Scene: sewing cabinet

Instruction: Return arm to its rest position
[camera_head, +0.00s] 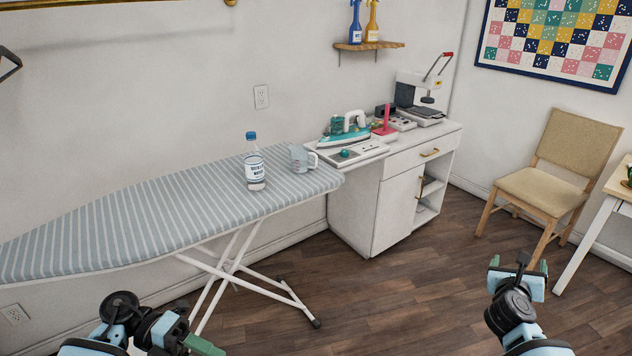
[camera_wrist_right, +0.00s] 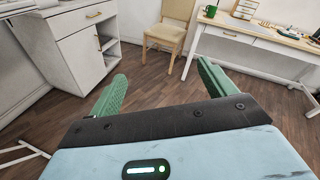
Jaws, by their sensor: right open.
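My right gripper (camera_head: 518,267) is raised over the wooden floor at the lower right of the head view. In the right wrist view its two green fingers (camera_wrist_right: 160,78) are spread apart with nothing between them, so it is open and empty. My left gripper (camera_head: 203,345) is at the bottom edge of the head view, left of centre. Only a green finger part of it shows clearly, and the rest is cut off or hidden by my arm. Neither gripper touches any object that shows.
A striped ironing board (camera_head: 130,220) holds a bottle (camera_head: 254,165) and a clear measuring cup (camera_head: 301,160). A white cabinet (camera_head: 400,205) bears an iron (camera_head: 345,133). A chair (camera_head: 545,188) and a desk (camera_head: 612,188) stand right. The floor (camera_head: 400,300) between is clear.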

